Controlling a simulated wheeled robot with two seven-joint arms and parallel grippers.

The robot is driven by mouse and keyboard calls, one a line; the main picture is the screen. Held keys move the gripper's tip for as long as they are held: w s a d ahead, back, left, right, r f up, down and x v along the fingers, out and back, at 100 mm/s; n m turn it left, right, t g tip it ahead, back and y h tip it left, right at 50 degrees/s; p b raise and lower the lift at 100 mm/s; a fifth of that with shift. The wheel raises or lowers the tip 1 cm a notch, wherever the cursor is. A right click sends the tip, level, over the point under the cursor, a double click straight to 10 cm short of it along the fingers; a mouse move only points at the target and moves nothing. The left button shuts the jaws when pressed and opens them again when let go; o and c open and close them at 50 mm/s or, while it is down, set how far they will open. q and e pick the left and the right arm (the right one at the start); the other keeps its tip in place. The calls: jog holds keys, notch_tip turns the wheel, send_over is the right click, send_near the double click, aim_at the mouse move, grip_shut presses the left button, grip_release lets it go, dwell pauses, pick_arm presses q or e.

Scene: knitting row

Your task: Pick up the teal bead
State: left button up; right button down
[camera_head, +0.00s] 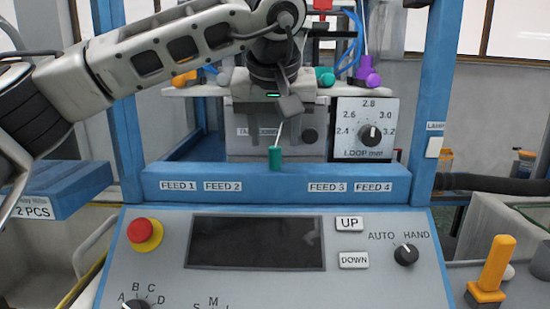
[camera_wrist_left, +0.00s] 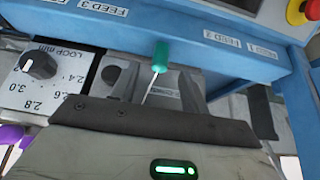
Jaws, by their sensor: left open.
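The teal bead (camera_head: 275,157) looks like a small upright cylinder at the front blue crossbar, between the FEED 2 and FEED 3 labels. A thin pale rod or thread runs from it up toward my left gripper (camera_head: 289,106). The left gripper is open above the bead, apart from it. In the left wrist view the bead (camera_wrist_left: 160,54) shows just beyond the dark jaw edge, with the thin pale line running to the jaw. My right gripper is not in view.
The blue crossbar (camera_head: 275,188) spans the front above a control panel (camera_head: 340,287) with a red button (camera_head: 145,235). A LOOP dial (camera_head: 370,135) is right of the gripper. Coloured cones, one teal (camera_head: 325,77) and one purple (camera_head: 367,73), stand behind.

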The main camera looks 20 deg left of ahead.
aim_at(275, 148)
pick_arm(q)
jog(key=x, duration=0.3)
jog(key=shift+w+f, duration=0.2)
jog(key=shift+c, duration=0.4)
grip_shut()
jog(key=shift+r, duration=0.15)
